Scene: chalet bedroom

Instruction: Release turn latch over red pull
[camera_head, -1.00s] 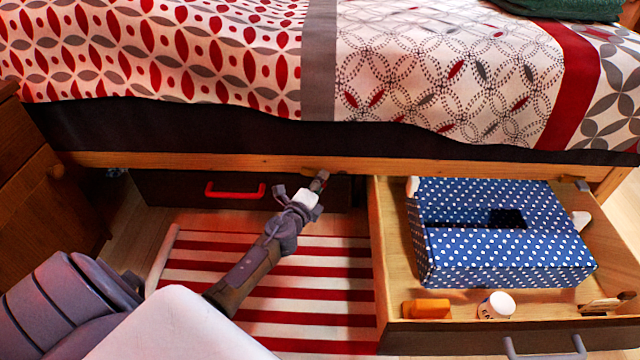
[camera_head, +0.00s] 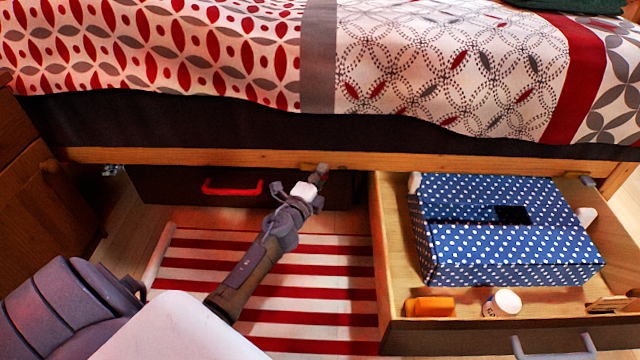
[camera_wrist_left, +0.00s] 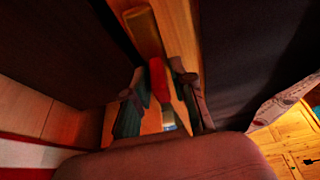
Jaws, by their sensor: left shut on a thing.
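The red pull (camera_head: 233,188) is a bar handle on the front of a dark closed drawer (camera_head: 165,186) under the bed. The turn latch is at the bed's wooden rail, right of the pull; in the left wrist view it looks like a red piece (camera_wrist_left: 158,78) with a wooden block (camera_wrist_left: 143,30) beyond it. My left gripper (camera_head: 317,178) reaches up to the rail there. In the left wrist view its fingers (camera_wrist_left: 160,98) are shut around the red piece. The fingers hide part of the latch in the head view. My right gripper is not in view.
An open drawer (camera_head: 382,262) on the right holds a blue dotted box (camera_head: 510,245), an orange item (camera_head: 430,306) and a white tub (camera_head: 502,303). A red-striped rug (camera_head: 310,300) covers the floor. A wooden cabinet (camera_head: 35,215) stands left. The bed rail (camera_head: 200,157) runs above.

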